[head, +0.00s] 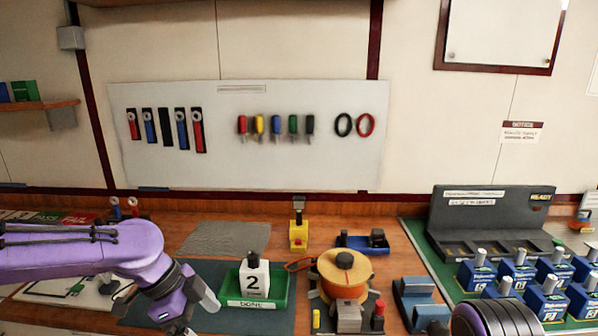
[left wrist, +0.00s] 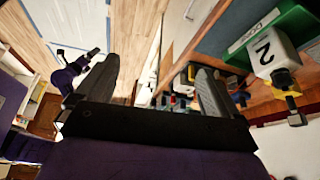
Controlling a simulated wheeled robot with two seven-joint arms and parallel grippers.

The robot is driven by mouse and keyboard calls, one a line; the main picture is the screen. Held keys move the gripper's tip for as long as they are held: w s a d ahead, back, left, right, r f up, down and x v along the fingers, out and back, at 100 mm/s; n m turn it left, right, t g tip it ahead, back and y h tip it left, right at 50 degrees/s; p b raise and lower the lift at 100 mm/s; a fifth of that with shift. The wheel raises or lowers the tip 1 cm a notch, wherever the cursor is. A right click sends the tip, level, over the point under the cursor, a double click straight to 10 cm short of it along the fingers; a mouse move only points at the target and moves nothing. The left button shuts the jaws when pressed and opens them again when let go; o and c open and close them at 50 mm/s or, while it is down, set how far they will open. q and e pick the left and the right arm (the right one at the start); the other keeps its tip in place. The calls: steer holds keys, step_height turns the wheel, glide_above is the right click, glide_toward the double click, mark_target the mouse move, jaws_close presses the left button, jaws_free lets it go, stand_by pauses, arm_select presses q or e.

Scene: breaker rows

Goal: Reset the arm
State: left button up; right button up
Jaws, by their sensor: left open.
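My left arm, purple, comes in from the left in the head view and bends down over the desk beside the green tray. My left gripper (left wrist: 158,88) shows in the left wrist view with its two dark fingers wide apart and nothing between them. In the head view its fingertips are not clear at the bottom edge. A white block marked 2 (head: 254,279) stands upright in the green tray labelled DONE (head: 279,295); they also show at the upper right of the left wrist view, block (left wrist: 271,53) and tray (left wrist: 262,22). My right gripper cannot be made out.
Several blue numbered blocks (head: 476,271) stand on the green mat at right, before a dark grey rack (head: 440,225). An orange spool (head: 343,270), a yellow block (head: 298,236) and a blue tray (head: 363,245) are mid-desk. A grey mat (head: 225,239) lies clear behind the green tray.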

arm_select(q)
steer(key=w+f+n+t, duration=0.4)
steer(key=w+n+t, duration=0.3)
steer(key=n, duration=0.5)
steer(key=s+a+f+n+y+b, duration=0.25)
steer(key=f+n, duration=0.25)
steer(key=f, duration=0.4)
steer(key=s+a+f+n+y+b, duration=0.1)
steer(key=a+f+n+y, duration=0.15)
steer(key=f+n, duration=0.45)
steer(key=s+a+f+g+y+b, duration=0.1)
steer(key=s+a+f, duration=0.3)
steer(key=s+f, duration=0.6)
steer(key=s+a+f+g+y+b, duration=0.2)
steer(key=s+a+f+g, duration=0.1)
steer(key=s+f, duration=0.8)
steer(key=s+a, duration=0.1)
steer(key=s, duration=0.4)
steer(key=shift+s+f+b, duration=0.2)
steer(key=shift+s+b, duration=0.15)
steer(key=shift+b, duration=0.05)
arm_select(e)
step_height(320, 180, down, 8)
steer(key=shift+w+r, duration=0.25)
steer(key=shift+w, duration=0.1)
